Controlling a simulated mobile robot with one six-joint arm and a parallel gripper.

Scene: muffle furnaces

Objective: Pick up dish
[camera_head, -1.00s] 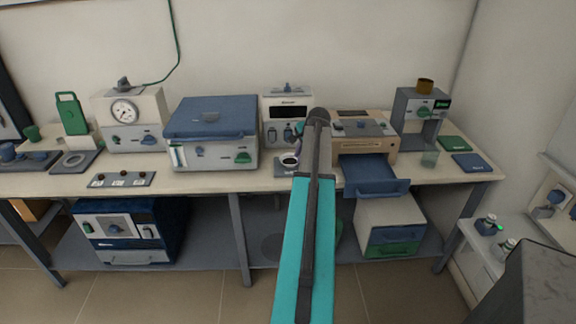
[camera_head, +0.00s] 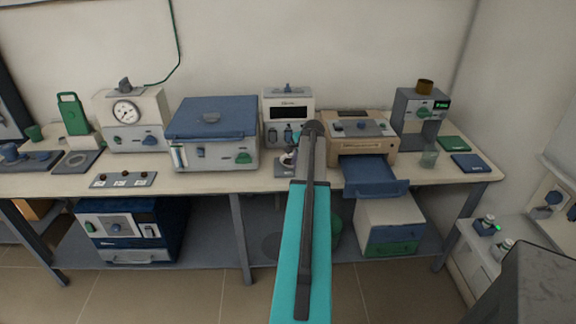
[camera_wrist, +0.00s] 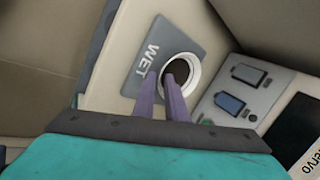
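The dish (camera_wrist: 193,66) is a small round white vessel with a dark inside. It sits on a grey mat marked WET (camera_wrist: 157,50) on the bench. In the wrist view my gripper (camera_wrist: 160,80) has two purple fingers with a gap between them. One fingertip overlaps the dish's opening and the other lies to the left, over the mat, with the near left rim between them. I cannot tell whether they touch it. In the head view my gripper (camera_head: 291,154) covers most of the dish, and the mat (camera_head: 284,172) shows below.
A white instrument with a dark display (camera_head: 288,110) stands close behind the dish. A blue-lidded furnace (camera_head: 212,120) is to the left. A beige unit with an open blue drawer (camera_head: 372,175) is to the right.

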